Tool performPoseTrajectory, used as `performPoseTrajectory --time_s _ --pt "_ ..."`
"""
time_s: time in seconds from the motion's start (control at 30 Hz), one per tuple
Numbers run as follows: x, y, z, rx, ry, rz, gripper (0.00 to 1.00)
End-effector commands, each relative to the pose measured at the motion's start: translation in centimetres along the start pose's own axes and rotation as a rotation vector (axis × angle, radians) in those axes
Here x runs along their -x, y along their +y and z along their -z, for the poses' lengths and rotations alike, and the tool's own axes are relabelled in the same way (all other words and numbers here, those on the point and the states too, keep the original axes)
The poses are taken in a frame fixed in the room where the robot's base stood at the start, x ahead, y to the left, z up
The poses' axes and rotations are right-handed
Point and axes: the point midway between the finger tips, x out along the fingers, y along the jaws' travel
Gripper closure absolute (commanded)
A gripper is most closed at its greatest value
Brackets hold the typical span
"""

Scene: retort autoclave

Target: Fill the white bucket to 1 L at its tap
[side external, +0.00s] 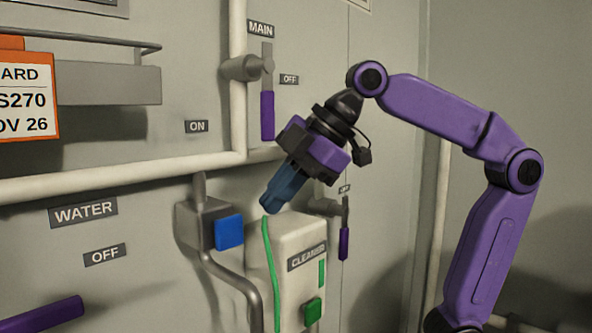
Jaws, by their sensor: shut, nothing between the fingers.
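My gripper (270,205) is shut and empty, with its blue fingers pointing down and left. It is just above the top left of the white cleaner dispenser (296,236); I cannot tell whether it touches it. A tap (196,225) with a grey body, blue button (229,232) and bent metal spout (228,277) is on the wall to its left. The spout's lower end runs out of the picture. I see no white bucket in this view. A WATER label (83,211) and an OFF label (104,255) are on the wall at left.
A purple MAIN valve handle (267,116) hangs down above and left of my gripper. A smaller purple-handled valve (343,243) is right of the dispenser. The dispenser has a green button (313,311). A purple lever (40,315) and wall shelf (110,84) are at left.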

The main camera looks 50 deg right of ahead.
Motion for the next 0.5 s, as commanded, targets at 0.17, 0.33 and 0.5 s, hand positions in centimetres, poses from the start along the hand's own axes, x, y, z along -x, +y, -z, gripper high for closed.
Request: performPoseTrajectory --time_s 0.17,0.33,0.5 --pt "2.9 0.0 0.1 0.0 0.003 -0.001 1.0" --pt "4.2 0.0 0.1 0.002 0.001 0.002 1.0" --pt "4.5 0.0 0.1 0.002 0.001 0.002 1.0"
